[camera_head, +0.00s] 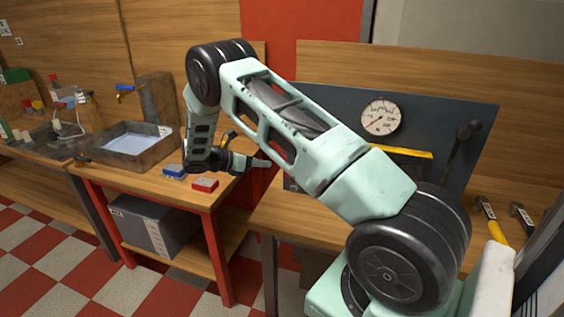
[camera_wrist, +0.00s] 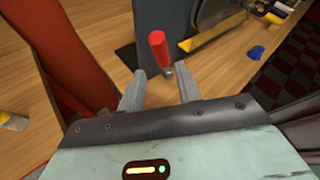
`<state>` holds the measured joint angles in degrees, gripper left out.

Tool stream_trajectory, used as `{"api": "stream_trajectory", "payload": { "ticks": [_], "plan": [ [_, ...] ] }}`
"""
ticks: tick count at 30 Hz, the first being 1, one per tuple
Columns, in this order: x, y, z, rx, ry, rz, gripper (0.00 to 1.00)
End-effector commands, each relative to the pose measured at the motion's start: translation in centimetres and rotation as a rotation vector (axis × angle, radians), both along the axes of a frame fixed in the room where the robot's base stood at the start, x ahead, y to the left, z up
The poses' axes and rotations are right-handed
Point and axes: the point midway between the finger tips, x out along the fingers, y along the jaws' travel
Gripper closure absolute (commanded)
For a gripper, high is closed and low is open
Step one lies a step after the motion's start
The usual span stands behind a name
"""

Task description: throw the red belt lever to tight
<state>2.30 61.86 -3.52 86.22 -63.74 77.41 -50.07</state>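The red lever (camera_wrist: 158,48) shows in the wrist view as a red grip on a short metal stem. It stands beside the dark panel, just beyond my fingertips and roughly in line with the gap between them. My gripper (camera_wrist: 160,82) is open, with one finger on each side of that gap and nothing between them. In the head view my gripper (camera_head: 262,163) points right, towards the panel. My arm covers part of the panel there, and I cannot make out the lever clearly. No tight marking can be read.
The dark panel (camera_head: 335,105) carries a round gauge (camera_head: 380,117) and a yellow bar (camera_head: 403,151). Hammers (camera_head: 492,222) lie at the right. A metal basin (camera_head: 128,146), a blue block (camera_head: 174,170) and a red block (camera_head: 205,184) are on the left bench. A blue object (camera_wrist: 256,52) lies beyond the lever.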

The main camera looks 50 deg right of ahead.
Motion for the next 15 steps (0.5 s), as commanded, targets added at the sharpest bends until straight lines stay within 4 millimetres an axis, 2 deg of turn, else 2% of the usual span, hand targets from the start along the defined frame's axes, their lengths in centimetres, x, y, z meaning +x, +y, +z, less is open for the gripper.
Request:
{"api": "stream_trajectory", "payload": {
  "ticks": [6, 15],
  "plan": [
    [-1.6, -4.1, -1.4, 0.002, 0.002, -0.004, 0.66],
    [-2.7, -7.5, -3.0, 0.002, 0.000, -0.001, 0.66]
  ]
}}
